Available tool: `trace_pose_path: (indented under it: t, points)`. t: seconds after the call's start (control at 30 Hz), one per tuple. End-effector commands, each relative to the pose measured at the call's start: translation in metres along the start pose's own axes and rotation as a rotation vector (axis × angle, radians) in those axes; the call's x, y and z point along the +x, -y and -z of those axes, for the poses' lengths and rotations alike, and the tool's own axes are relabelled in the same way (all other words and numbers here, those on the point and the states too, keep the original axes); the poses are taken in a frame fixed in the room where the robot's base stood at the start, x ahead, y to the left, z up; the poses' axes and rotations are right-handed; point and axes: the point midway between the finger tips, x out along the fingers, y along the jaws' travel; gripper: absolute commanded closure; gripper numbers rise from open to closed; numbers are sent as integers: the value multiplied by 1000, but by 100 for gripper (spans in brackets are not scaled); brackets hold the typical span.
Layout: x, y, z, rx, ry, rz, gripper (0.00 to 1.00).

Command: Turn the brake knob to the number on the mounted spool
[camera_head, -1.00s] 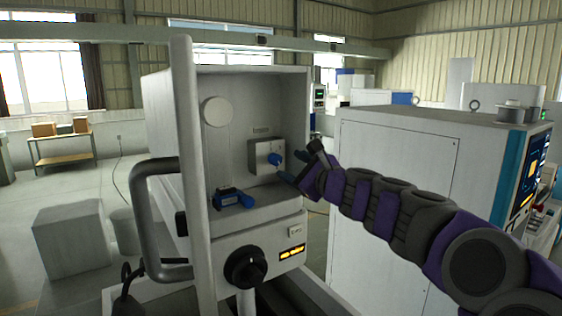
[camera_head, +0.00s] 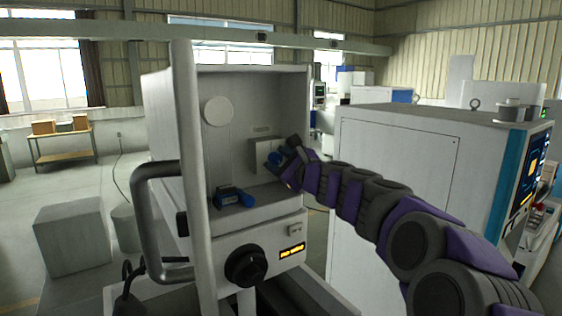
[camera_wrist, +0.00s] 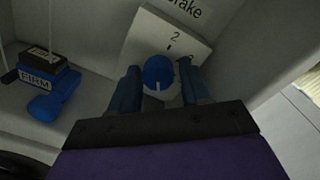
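The blue brake knob (camera_wrist: 158,72) sits on a pale panel (camera_wrist: 143,37) marked "Brake" in the wrist view. Its white pointer mark faces the bottom of the picture. A "2" with a tick shows above it; another marking at right is partly hidden. My gripper (camera_wrist: 160,85) is open, one finger on each side of the knob; I cannot tell whether they touch it. In the head view my gripper (camera_head: 274,160) covers the knob in front of the brake box (camera_head: 254,159). A white disc (camera_head: 217,111) is on the cabinet's back wall; no number is readable on it.
A blue item with a dark block (camera_head: 230,197) lies on the cabinet shelf, left of the brake box; it also shows in the wrist view (camera_wrist: 48,104). A large white machine (camera_head: 395,165) stands at right.

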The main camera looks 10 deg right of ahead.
Motion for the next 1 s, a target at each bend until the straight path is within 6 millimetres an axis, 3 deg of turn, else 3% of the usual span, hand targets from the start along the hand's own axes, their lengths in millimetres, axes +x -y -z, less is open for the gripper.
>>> trace_pose_path:
  t: [0.43, 0.77, 1.0]
  points:
    - [-1, 1, 0, 0, 0, 2, 96]
    - [-1, 2, 0, -53, 1, 2, 96]
    - [-1, 2, 0, -207, -2, 1, 96]
